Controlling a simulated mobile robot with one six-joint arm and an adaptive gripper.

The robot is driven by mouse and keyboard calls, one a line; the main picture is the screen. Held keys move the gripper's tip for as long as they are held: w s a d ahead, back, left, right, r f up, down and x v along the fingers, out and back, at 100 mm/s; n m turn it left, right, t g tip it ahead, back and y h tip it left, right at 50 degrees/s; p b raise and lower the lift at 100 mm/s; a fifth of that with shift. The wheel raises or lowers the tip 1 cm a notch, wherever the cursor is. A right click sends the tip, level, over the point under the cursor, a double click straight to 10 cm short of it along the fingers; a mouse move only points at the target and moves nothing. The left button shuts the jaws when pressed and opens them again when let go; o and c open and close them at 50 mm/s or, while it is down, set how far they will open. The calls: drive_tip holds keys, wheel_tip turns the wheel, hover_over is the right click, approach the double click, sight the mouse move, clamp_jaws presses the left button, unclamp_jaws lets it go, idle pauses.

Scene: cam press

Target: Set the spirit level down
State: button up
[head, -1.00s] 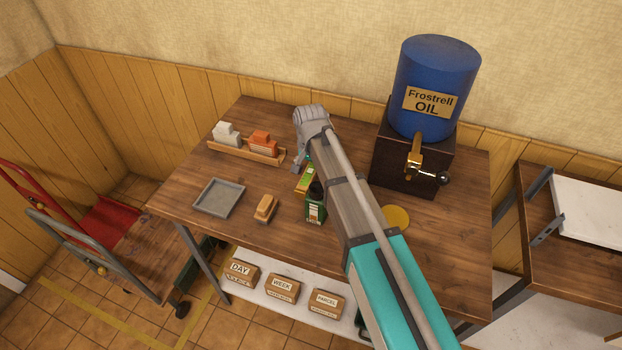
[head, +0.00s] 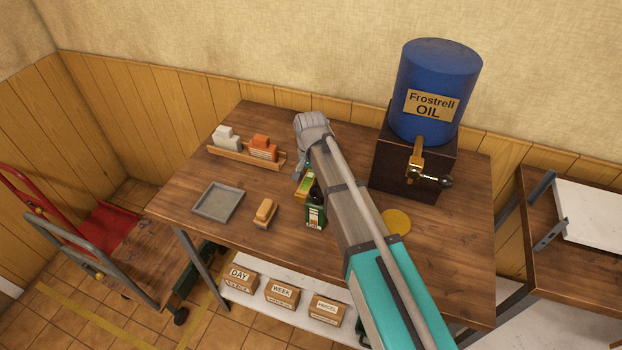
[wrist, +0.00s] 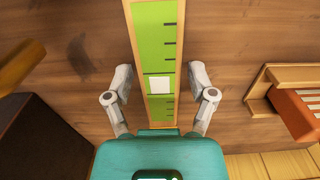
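The spirit level is a long bar with a bright green face, dark tick marks, a white square and wooden-coloured edges. It runs up the middle of the wrist view (wrist: 160,45) and shows partly beside my arm in the head view (head: 306,184). My gripper (wrist: 160,82) has one finger on each side of the level, with a narrow gap visible at both sides, so it looks open around it. In the head view my arm hides most of the gripper. I cannot tell whether the level's whole underside touches the wooden table (head: 345,130).
Nearby are a wooden-topped brush or block (head: 265,212), a grey tray (head: 217,202), a wooden rack (head: 232,154) with white and orange items, and a yellow disc (head: 397,222). A blue oil drum (head: 437,85) stands right.

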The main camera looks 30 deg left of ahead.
sight(311, 175)
clamp_jaws()
drive_tip(key=shift+r, duration=0.15)
wheel_tip(311, 175, up, 10)
drive_tip(key=p, duration=1)
idle(0.8)
